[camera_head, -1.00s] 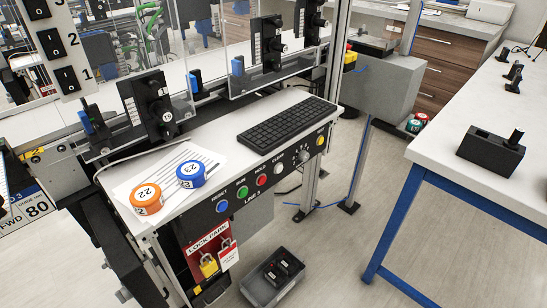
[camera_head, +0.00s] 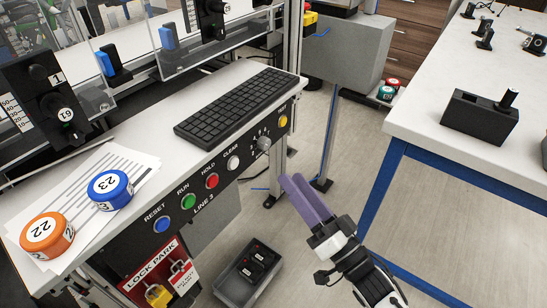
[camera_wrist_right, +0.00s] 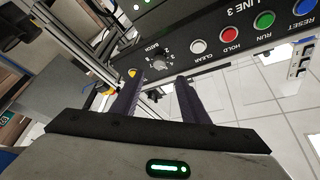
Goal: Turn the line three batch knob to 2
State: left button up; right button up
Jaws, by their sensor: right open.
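The batch knob (camera_head: 264,143) is a small grey dial with marks around it on the black front panel labelled LINE 3 (camera_head: 222,172). It sits between the white CLEAR button and a yellow button. In the right wrist view the knob (camera_wrist_right: 159,61) shows ahead of the fingers, with BATCH lettering beside it. Its exact setting is too small to read. My right gripper (camera_head: 306,199) is open, with purple fingers, below and to the right of the knob and apart from it. In the right wrist view my fingers (camera_wrist_right: 156,97) stand apart and empty. My left gripper is not in view.
The panel also carries blue, green, red and white buttons (camera_head: 233,162). A keyboard (camera_head: 240,105) and orange and blue discs (camera_head: 47,235) lie on the shelf above. A white table (camera_head: 430,110) with blue legs stands at right. A grey bin (camera_head: 248,276) sits on the floor.

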aim_at(267, 147)
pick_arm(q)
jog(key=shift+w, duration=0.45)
pick_arm(e)
jog(key=x, duration=0.9)
grip_shut()
pick_arm(q)
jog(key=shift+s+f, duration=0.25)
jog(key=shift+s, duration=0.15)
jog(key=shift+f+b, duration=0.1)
jog(key=shift+b, duration=0.25)
pick_arm(e)
jog(key=shift+f+n, duration=0.1)
jog(key=shift+n, duration=0.2)
